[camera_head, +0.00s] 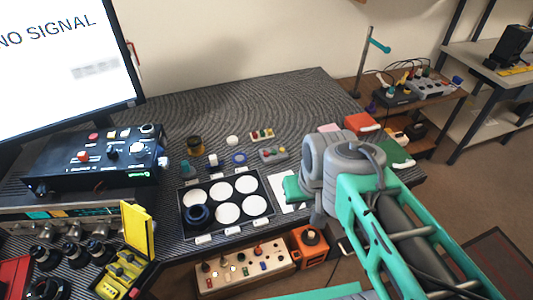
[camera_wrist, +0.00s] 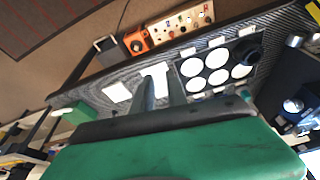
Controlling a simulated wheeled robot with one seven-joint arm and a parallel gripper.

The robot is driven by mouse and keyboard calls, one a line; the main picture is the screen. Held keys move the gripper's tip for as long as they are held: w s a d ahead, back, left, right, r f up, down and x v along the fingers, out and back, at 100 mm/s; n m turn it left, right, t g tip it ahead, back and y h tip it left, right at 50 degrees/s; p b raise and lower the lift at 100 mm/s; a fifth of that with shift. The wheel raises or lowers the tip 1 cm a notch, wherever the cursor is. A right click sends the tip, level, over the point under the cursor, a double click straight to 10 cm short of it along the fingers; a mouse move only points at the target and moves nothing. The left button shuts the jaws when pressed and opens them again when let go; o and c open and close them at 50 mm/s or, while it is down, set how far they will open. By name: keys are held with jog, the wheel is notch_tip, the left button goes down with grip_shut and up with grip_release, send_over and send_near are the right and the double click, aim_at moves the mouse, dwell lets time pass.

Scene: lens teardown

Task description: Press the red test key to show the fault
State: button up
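I cannot tell for certain which red part is the test key. A black control box (camera_head: 95,160) under the monitor also has a red button (camera_head: 93,137) and a red knob (camera_head: 83,157). The monitor (camera_head: 65,60) reads "NO SIGNAL". My gripper (camera_wrist: 162,86) shows in the wrist view with its two fingers apart and nothing visible between them. It hangs above the mat, right of the lens tray, touching no key. In the head view my arm mostly hides it.
A black tray (camera_head: 183,208) with white round pads holds a dark lens ring (camera_head: 199,215). White cards (camera_wrist: 117,91) lie beside it. A switch panel (camera_head: 243,268) and an orange box (camera_head: 309,245) stand at the front edge. The mat's back right is clear.

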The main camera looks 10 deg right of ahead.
grip_shut()
dwell(1.3)
